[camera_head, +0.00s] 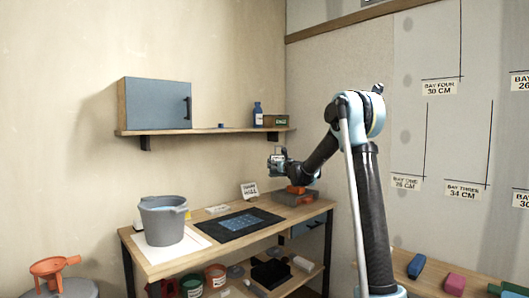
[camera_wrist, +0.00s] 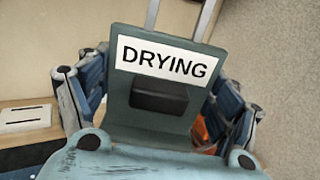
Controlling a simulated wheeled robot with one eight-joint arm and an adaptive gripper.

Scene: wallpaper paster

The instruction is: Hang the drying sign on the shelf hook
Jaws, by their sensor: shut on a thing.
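The drying sign (camera_wrist: 163,57) fills the middle of the wrist view. It is a dark green plate with a white label reading DRYING and a wire hanger (camera_wrist: 198,18) rising out of the top of the picture. My gripper (camera_wrist: 155,98) has its blue-black fingers shut on both sides of the sign. In the head view my gripper (camera_head: 277,160) is over the right back of the table, below the right end of the wall shelf (camera_head: 205,131). The sign is too small there to make out clearly. I cannot make out the shelf hook in either view.
The shelf carries a grey cabinet (camera_head: 157,103), a blue bottle (camera_head: 258,115) and a small green box (camera_head: 275,121). On the table (camera_head: 160,262) stand a grey bucket (camera_head: 163,222), a dark mat (camera_head: 236,224), a small card (camera_head: 250,189) and an orange-grey tool (camera_head: 297,197).

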